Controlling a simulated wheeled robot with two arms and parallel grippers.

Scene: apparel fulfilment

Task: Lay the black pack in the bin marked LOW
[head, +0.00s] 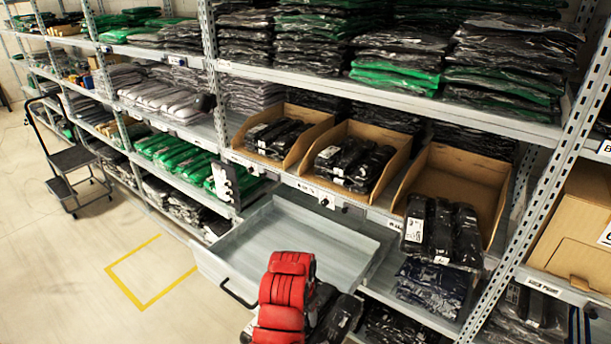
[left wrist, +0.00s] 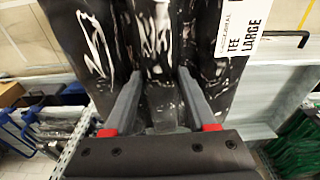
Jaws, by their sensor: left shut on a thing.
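My left gripper (left wrist: 159,78) is shut on a black pack (left wrist: 155,35) in the left wrist view. The pack is glossy and ridged, with a white label reading "TEE LARGE". In the head view the black pack (head: 341,320) shows beside my red arm at the bottom, partly cut off and in front of the shelves. Three cardboard bins stand on the middle shelf: a left bin (head: 310,119), a middle bin (head: 392,140) and a right bin (head: 461,177). Black packs lie in the left and middle bins and at the front of the right one. Bin markings are too small to read.
A grey drawer (head: 290,226) sticks out below the bins, empty where visible. Shelf uprights (head: 545,200) stand on the right. Stacked black and green packs fill the shelf above. A dark trolley (head: 72,160) stands on the floor at left, beyond clear floor with a yellow outline (head: 150,270).

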